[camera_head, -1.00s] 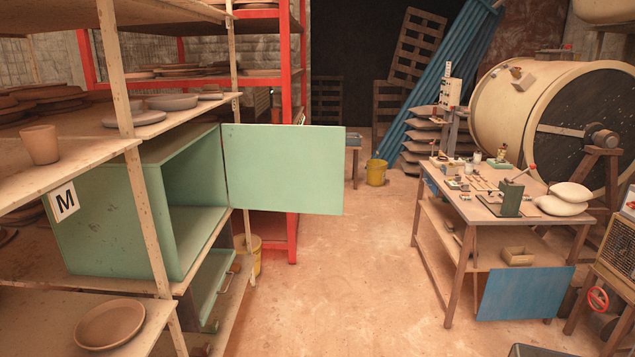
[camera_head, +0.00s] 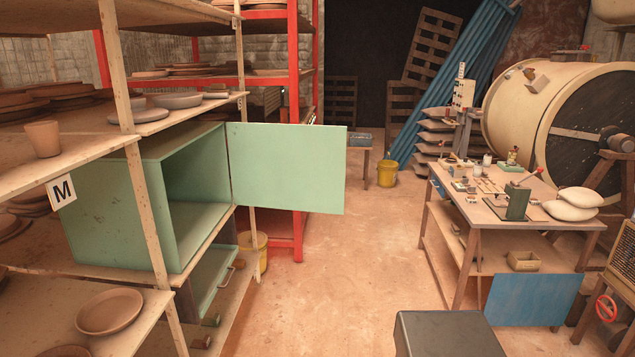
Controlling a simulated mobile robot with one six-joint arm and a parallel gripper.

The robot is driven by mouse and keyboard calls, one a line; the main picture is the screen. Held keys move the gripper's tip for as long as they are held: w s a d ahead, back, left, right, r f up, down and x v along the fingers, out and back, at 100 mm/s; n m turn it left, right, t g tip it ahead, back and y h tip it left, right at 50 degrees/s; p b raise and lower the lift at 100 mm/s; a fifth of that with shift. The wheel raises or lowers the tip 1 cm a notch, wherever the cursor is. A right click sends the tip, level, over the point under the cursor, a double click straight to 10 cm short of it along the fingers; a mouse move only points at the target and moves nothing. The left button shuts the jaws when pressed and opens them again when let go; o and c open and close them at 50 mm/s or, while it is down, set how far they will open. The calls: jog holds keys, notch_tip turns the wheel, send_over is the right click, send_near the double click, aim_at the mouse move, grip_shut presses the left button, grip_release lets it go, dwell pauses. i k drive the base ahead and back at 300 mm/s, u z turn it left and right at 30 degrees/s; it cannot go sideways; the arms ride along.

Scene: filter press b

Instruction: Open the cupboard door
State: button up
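A pale green cupboard (camera_head: 110,222) sits on the wooden shelving at the left. Its door (camera_head: 287,168) stands wide open, swung out to the right over the aisle, hinged at the cupboard's right front edge. The inside (camera_head: 198,178) shows and looks empty. No handle shows on the side of the door facing me. My gripper is not in this view.
Wooden shelves hold plates, a cup (camera_head: 43,138) and a bowl (camera_head: 110,311). A workbench (camera_head: 470,212) with tools stands at the right. A dark grey box shape (camera_head: 448,334) shows at the bottom. The floor between shelving and bench is clear.

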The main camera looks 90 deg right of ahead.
aim_at(294, 167)
jog(key=u, duration=1)
jog(key=k, duration=2.45)
jog(key=u, duration=2)
jog(key=k, duration=0.15)
jog(key=z, duration=3.45)
